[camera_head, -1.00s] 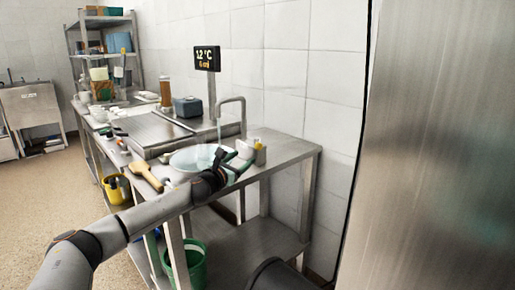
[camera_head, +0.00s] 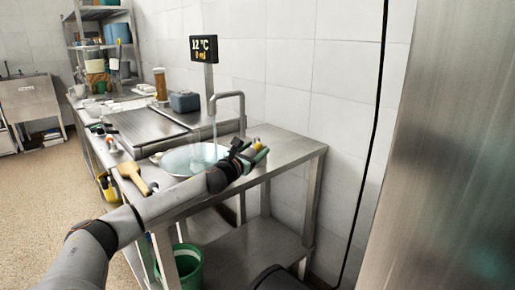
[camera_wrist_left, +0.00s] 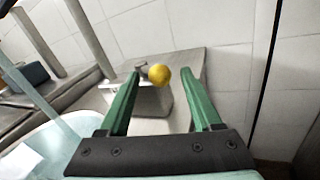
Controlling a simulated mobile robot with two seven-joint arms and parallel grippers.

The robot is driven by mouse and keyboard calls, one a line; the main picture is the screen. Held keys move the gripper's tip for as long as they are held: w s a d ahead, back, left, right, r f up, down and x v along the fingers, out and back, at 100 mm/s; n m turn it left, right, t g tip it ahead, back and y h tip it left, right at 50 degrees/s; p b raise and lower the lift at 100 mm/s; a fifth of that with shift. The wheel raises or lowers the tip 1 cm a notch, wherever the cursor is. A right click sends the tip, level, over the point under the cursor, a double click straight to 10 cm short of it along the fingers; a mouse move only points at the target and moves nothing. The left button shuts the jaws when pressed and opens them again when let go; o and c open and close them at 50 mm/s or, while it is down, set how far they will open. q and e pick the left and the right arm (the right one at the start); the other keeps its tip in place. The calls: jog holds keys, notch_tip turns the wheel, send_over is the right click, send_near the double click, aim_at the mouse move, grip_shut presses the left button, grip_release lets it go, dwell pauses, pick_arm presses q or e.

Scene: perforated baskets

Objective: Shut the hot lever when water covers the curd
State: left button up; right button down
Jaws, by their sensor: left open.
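My left gripper (camera_head: 248,155) is open and empty beyond the right rim of the bowl, in front of the lever. In the left wrist view its green fingers (camera_wrist_left: 160,98) stand apart, with a yellow ball knob (camera_wrist_left: 159,74) beyond and between their tips. The knob tops a small lever on a pale box; no hot marking is readable. A thin water stream (camera_head: 214,130) falls from the tap (camera_head: 229,96) into the pale blue bowl (camera_head: 172,168). A whitish patch, perhaps the curd (camera_wrist_left: 20,160), shows in the bowl; its water cover is unclear. My right gripper is out of view.
A wooden paddle (camera_head: 131,178) lies left of the bowl. A green bucket (camera_head: 188,268) stands below. The counter's right end (camera_head: 300,148) is clear.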

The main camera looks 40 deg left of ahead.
pick_arm(q)
jog(key=shift+w, duration=0.15)
jog(key=shift+c, duration=0.4)
grip_shut()
